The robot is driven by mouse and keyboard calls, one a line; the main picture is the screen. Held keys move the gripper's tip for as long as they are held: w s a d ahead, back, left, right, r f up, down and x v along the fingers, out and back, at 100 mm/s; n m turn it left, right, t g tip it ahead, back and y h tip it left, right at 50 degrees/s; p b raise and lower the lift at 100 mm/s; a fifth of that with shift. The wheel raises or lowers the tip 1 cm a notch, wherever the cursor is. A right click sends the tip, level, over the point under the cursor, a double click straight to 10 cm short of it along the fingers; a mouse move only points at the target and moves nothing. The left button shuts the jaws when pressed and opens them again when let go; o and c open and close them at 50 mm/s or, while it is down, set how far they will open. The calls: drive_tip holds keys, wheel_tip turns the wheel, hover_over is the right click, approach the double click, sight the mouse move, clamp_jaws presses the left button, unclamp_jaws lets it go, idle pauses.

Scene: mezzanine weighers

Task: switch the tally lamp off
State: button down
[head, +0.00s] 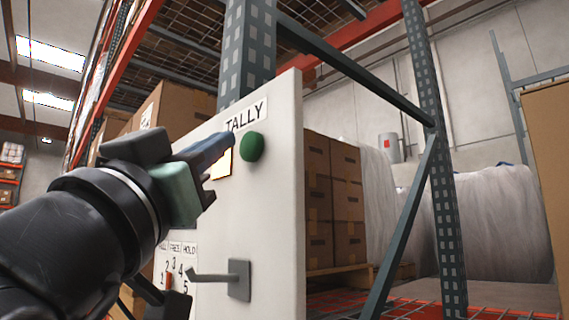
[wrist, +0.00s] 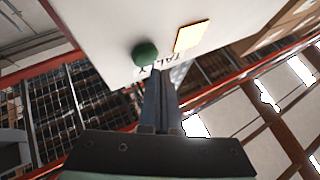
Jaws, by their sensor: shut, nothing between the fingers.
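A pale upright panel (head: 279,200) carries a TALLY label (head: 246,115). Below the label is a round dark green knob or dome (head: 252,147). In the wrist view the dome (wrist: 145,53) and the bright square (wrist: 192,36) both show clear of my fingertips. My gripper (head: 228,138) is shut and empty, in front of the panel, its tips just left of the dome. I cannot tell whether they touch the panel.
Lower on the panel are a grey lever (head: 222,276) on a plate and a scale with numbers (head: 177,262). Rack posts (head: 428,110) and a diagonal brace stand right of the panel. Stacked cartons (head: 333,195) and wrapped loads (head: 490,222) stand behind.

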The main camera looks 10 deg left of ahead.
drive_tip(key=shift+w, duration=0.1)
drive_tip(key=shift+w+d, duration=0.25)
drive_tip(key=shift+w, duration=0.05)
drive_tip(key=shift+w+d, duration=0.3)
drive_tip(key=shift+w, duration=0.05)
idle(0.9)
idle(0.4)
drive_tip(key=shift+s+a, duration=0.5)
drive_tip(key=shift+s, duration=0.15)
drive_tip(key=shift+s+a, duration=0.1)
